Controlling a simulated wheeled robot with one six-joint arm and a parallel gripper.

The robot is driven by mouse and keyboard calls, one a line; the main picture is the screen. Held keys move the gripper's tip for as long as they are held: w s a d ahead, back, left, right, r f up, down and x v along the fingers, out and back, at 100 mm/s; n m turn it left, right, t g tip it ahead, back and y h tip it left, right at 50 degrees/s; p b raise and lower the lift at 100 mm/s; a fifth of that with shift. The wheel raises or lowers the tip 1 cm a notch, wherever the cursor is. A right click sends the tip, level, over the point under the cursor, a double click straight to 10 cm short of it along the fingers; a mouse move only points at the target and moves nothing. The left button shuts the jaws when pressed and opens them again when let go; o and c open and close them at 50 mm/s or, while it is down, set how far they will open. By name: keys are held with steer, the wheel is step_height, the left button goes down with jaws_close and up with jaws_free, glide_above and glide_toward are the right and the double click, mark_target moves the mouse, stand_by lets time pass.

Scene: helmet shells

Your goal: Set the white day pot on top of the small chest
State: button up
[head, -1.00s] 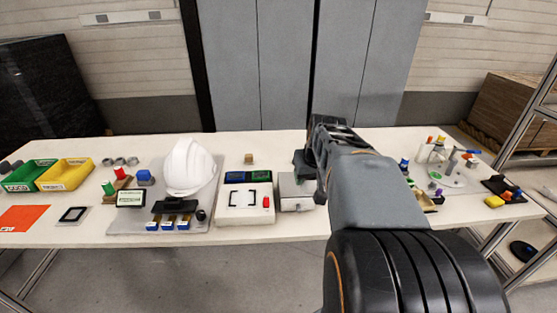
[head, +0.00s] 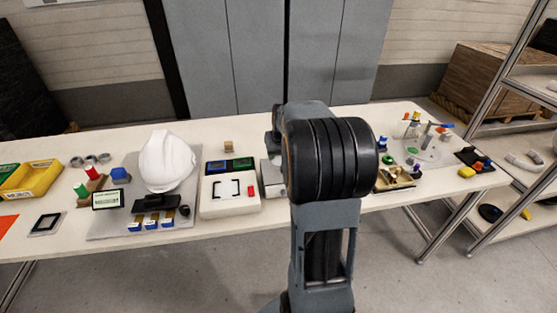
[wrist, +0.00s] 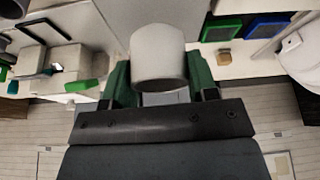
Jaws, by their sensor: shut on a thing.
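My gripper (wrist: 157,85) has green fingers, shut on the white day pot (wrist: 158,52), a plain pale cylinder, in the wrist view. In the head view my arm hides the gripper and the pot. The small chest (head: 270,178) is a light grey box on the table, partly covered by my arm. A pale grey surface lies behind the pot in the wrist view; I cannot tell whether the pot touches it.
A white unit with green and blue bins (head: 230,203) stands left of the chest, and a white helmet (head: 167,162) is further left. A small brown block (head: 228,147) sits behind. A gold tray (head: 398,180) lies to the right.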

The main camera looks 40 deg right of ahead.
mark_target(279, 160)
steer(key=shift+w+d+f, duration=0.15)
steer(key=shift+w+f, duration=0.2)
steer(key=shift+f, duration=1.6)
steer(key=shift+f, duration=0.15)
steer(key=shift+f+b, duration=0.15)
steer(key=shift+b, duration=0.2)
steer(key=o, duration=0.9)
